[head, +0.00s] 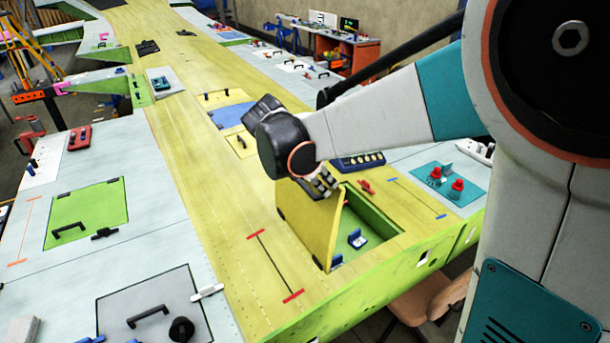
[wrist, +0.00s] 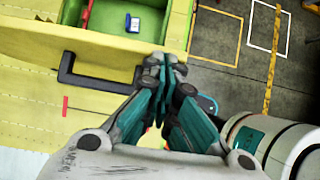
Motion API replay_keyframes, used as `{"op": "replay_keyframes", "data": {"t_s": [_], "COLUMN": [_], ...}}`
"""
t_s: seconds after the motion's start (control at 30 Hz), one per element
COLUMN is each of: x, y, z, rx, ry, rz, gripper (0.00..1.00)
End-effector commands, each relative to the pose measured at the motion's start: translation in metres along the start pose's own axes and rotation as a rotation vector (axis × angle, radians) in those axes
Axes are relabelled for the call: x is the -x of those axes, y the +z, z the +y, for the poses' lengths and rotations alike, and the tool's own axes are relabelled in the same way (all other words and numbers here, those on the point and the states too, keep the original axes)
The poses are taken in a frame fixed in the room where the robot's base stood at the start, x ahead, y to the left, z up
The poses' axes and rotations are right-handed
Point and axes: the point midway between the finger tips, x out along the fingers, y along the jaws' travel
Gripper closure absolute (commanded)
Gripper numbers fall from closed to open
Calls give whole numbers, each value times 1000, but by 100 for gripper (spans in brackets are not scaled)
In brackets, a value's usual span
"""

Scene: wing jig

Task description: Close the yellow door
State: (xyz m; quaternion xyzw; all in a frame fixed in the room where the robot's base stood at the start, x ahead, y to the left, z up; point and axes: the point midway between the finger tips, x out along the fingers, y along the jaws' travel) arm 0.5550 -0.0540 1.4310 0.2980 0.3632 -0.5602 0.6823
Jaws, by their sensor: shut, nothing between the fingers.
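The yellow door (head: 303,216) stands raised, close to upright, along the left side of a green-lined opening (head: 383,243) in the yellow wing panel. In the wrist view the door (wrist: 28,42) shows beside the opening, with a black bar handle (wrist: 68,72) on it. My gripper (head: 324,184) is at the top of the door in the head view. In the wrist view my gripper (wrist: 165,66) has its fingers together, just right of the handle, near the door's edge. I cannot tell whether the fingers touch the door.
Inside the opening is a small blue fitting (head: 356,239). A dark blue box with several round knobs (head: 358,162) lies behind the opening. The yellow surface left of the door is mostly flat, with a marked line.

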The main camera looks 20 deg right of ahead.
Motion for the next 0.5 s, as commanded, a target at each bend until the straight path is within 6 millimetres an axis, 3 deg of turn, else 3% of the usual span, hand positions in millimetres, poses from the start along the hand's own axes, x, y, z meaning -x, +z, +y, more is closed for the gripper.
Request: {"op": "replay_keyframes", "data": {"t_s": [0.27, 0.5], "x": [-33, -78], "y": [44, 84], "z": [-2, -1], "rx": [-9, -10], "ry": [-4, -2], "rz": [147, 322], "gripper": [100, 100]}}
